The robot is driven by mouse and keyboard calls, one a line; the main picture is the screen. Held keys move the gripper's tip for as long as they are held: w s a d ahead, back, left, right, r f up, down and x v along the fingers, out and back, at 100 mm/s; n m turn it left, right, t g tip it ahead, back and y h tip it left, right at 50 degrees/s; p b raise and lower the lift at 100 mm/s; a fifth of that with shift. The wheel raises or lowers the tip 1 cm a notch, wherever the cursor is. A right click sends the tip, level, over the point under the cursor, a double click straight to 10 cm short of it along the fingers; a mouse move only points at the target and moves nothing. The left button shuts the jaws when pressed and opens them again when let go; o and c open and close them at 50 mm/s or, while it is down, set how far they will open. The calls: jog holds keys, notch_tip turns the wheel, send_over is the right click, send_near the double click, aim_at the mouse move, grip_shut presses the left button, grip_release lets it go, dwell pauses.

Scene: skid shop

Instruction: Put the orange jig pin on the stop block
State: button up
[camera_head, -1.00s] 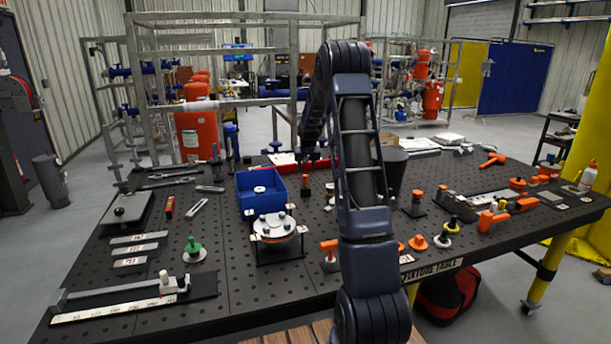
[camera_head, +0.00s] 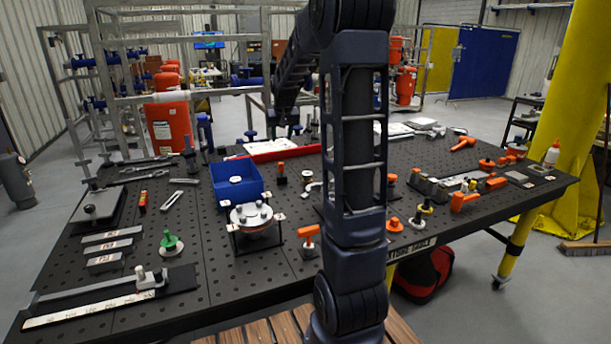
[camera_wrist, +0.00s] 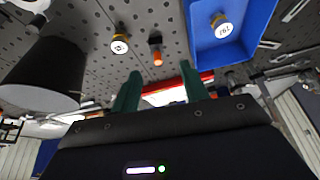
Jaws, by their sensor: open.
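An orange pin-like piece with a dark base (camera_head: 281,172) stands on the black table, right of the blue bin; I take it for the jig pin. It also shows in the wrist view (camera_wrist: 156,48), beyond the gap between my fingers. My gripper (camera_wrist: 158,92) has two green fingers spread apart with nothing between them. In the head view my gripper is small and dark beyond my arm, above the far part of the table. I cannot tell for sure which piece is the stop block; a pale block (camera_head: 148,279) sits on the ruled fixture at front left.
The blue bin (camera_head: 222,198) holds a white-topped piece. A white-capped yellow piece (camera_wrist: 119,44) and a black tapered container (camera_wrist: 42,78) stand near the pin. A round fixture (camera_head: 253,219) and a green knob (camera_head: 170,243) stand nearer. My arm hides the table's middle.

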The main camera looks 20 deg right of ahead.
jog(key=s+a, duration=0.3)
jog(key=s, duration=1.6)
jog(key=s+a+r+n, duration=0.1)
jog(key=s+a, duration=0.2)
jog(key=s, duration=1.6)
jog(key=shift+s+r, duration=0.25)
jog(key=shift+r, duration=0.05)
